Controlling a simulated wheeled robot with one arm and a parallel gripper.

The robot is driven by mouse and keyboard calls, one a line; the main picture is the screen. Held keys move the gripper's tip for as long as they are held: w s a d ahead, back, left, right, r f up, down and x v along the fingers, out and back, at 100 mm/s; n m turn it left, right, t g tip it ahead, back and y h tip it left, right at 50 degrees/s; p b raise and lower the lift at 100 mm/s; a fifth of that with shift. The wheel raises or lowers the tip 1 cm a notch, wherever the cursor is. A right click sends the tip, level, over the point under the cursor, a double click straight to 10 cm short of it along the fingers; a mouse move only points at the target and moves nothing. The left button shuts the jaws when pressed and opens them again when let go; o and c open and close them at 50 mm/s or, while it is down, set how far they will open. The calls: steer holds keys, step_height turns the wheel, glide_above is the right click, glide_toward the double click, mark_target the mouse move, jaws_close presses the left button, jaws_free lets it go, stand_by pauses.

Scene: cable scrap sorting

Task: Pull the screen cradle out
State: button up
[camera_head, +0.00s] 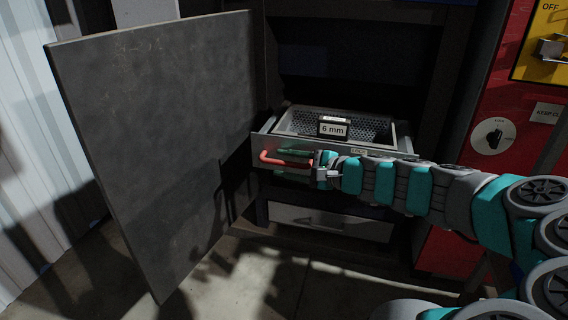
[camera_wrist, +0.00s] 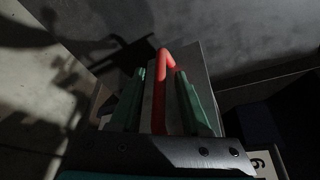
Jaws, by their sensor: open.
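The screen cradle (camera_head: 390,164) is a grey drawer-like tray in the open cabinet, holding a perforated screen (camera_head: 365,130) with a "6 mm" label. It stands somewhat forward of the cabinet frame. Its red bar handle (camera_head: 268,157) is on the front's left side. My gripper (camera_head: 298,160) is at the handle, its green fingers on either side of the bar. In the wrist view, the red handle (camera_wrist: 159,100) runs between the two open fingers (camera_wrist: 162,95), with gaps visible beside it. Part of the handle is hidden behind my gripper in the head view.
A large grey door (camera_head: 150,130) stands open on the left. A closed lower drawer (camera_head: 330,222) is below the cradle. A red panel (camera_head: 485,100) with a dial (camera_head: 493,136) is on the right. The floor (camera_head: 240,285) in front looks clear.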

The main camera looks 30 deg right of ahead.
steer(key=v, duration=0.7)
steer(key=shift+s, duration=0.1)
stand_by(0.5)
